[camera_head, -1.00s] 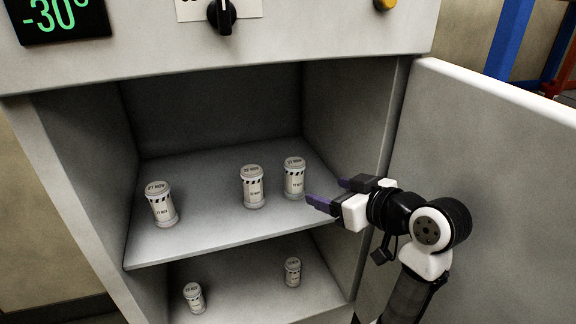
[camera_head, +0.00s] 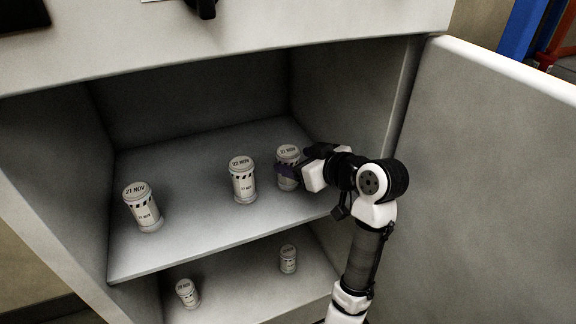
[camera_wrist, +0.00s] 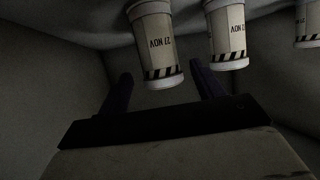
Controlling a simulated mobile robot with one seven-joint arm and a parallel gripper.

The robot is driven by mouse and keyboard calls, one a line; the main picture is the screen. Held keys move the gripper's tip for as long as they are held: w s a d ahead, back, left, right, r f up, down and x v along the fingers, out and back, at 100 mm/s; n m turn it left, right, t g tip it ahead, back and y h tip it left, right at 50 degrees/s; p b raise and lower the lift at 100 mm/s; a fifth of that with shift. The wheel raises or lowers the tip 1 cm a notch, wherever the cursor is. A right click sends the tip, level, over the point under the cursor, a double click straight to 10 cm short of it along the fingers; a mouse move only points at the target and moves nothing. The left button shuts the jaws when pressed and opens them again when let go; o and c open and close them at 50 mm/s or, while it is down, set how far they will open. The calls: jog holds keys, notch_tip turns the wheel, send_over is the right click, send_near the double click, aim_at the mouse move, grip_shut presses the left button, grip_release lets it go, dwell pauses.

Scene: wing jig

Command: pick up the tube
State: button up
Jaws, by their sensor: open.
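Three white lidded tubes with striped bands and NOV dates stand upright on the upper shelf: the left tube (camera_head: 143,208), the middle tube (camera_head: 243,182) and the right tube (camera_head: 288,153). My gripper (camera_head: 293,162) is open at the right tube, with one purple finger across its lower front; the other finger is mostly hidden. In the wrist view, where tubes look inverted, the nearest tube (camera_wrist: 157,45) lies in line with the gap between my fingers (camera_wrist: 162,74). I cannot tell how deep it sits between them. Another tube (camera_wrist: 227,35) stands close beside it.
The tubes are inside an open cabinet with a lower shelf (camera_head: 235,290) holding two smaller-looking tubes (camera_head: 187,293) (camera_head: 288,260). The open door (camera_head: 490,180) stands right of my arm. The cabinet's side walls bound the space; the shelf between left and middle tubes is clear.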

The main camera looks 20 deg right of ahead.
jog(key=shift+p+x, duration=0.9)
jog(key=shift+x, duration=1.9)
jog(key=shift+s+f, duration=0.1)
jog(key=c, duration=1.1)
